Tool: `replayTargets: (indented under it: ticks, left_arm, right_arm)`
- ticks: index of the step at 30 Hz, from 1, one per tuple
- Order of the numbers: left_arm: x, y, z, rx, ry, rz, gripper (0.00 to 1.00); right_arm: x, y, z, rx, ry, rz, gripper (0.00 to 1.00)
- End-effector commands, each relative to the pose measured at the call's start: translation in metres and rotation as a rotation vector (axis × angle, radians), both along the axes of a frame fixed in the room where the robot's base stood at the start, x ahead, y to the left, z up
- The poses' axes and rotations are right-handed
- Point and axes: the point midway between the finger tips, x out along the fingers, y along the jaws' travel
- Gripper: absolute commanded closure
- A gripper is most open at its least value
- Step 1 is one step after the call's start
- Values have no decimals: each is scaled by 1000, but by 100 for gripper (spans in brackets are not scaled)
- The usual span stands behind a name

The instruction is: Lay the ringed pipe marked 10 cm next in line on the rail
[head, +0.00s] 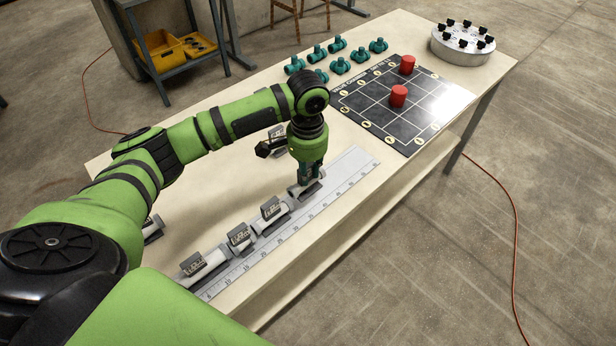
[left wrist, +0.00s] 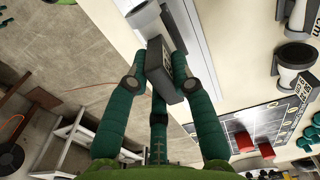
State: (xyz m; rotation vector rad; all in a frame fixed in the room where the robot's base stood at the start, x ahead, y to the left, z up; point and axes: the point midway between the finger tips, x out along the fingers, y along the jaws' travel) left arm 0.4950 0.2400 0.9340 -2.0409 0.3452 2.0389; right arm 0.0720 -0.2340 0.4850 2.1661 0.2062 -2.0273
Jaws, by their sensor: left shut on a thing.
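My left gripper (head: 305,178) is over the rail, shut on the dark label block of a grey pipe (head: 309,191). The left wrist view shows this dark block (left wrist: 172,70) between the gripper's fingers (left wrist: 160,82); its marking is not readable. The held pipe is at the far end of a line of pipes on the rail. The line includes a near pipe (head: 205,262), a second (head: 241,237) and a third (head: 272,213). I cannot tell whether the held pipe rests on the rail or touches its neighbour. My right gripper is not in view.
A ruled scale (head: 340,176) runs along the rail. Another pipe with a black end (head: 267,148) is behind my gripper, and one (head: 152,230) is partly hidden by my arm. A black grid board (head: 366,103) with red cylinders, green fittings (head: 340,66) and a round holder (head: 462,46) are farther back.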

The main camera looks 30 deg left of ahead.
Motion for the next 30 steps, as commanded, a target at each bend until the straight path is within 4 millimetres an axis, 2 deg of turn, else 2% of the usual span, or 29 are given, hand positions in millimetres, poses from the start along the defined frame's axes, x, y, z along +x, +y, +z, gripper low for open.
replayTargets:
  ticks: [3, 7, 12, 15, 26, 27, 28, 30]
  left_arm:
    - [9, 3, -6, 0, 1, 0, 100]
    - [10, 4, -14, 2, 3, -1, 100]
    - [10, 4, -39, 2, 3, 0, 100]
    - [10, 4, -46, 2, -1, -1, 100]
    - [10, 4, -50, 1, 0, -1, 100]
    - [10, 4, -51, 2, -1, -1, 64]
    - [10, 4, -51, 2, -1, -1, 52]
    - [10, 4, -50, 2, -1, -1, 52]
  right_arm:
    - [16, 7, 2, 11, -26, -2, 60]
    - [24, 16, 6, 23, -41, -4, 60]
    - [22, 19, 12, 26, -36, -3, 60]
    - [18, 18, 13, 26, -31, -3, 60]
    - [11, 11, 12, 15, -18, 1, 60]
    - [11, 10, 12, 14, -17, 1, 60]
    - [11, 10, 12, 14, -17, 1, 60]
    - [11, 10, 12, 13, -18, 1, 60]
